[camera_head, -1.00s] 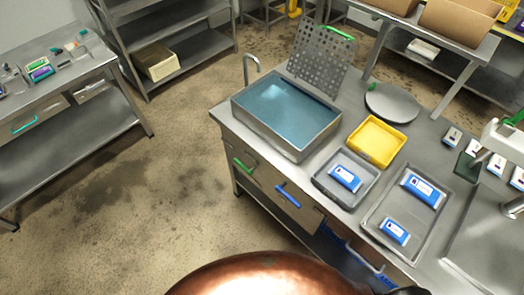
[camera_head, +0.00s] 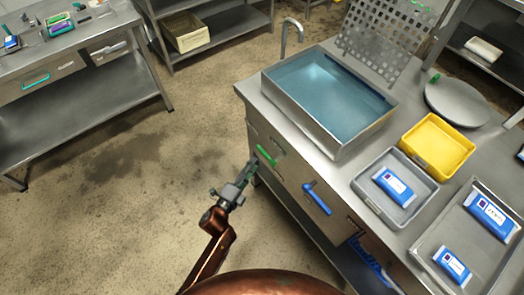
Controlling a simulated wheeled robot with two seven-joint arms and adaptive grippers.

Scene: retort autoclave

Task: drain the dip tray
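The dip tray (camera_head: 279,101) is a deep steel basin full of blue liquid on the steel counter. A curved metal spout (camera_head: 285,38) rises behind its back left corner. A perforated metal plate (camera_head: 385,42) stands tilted behind the tray. My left gripper (camera_head: 251,170) is in front of the counter, below and left of the tray, close to the green drawer handle (camera_head: 267,156). I cannot tell whether it touches the handle or whether its fingers are open. My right gripper is not in view.
A blue drawer handle (camera_head: 318,199) is right of the green one. A yellow tray (camera_head: 437,145), a grey tray (camera_head: 367,186) with a blue-white pack and a larger tray (camera_head: 428,243) with two packs share the counter. The floor (camera_head: 130,200) to the left is open.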

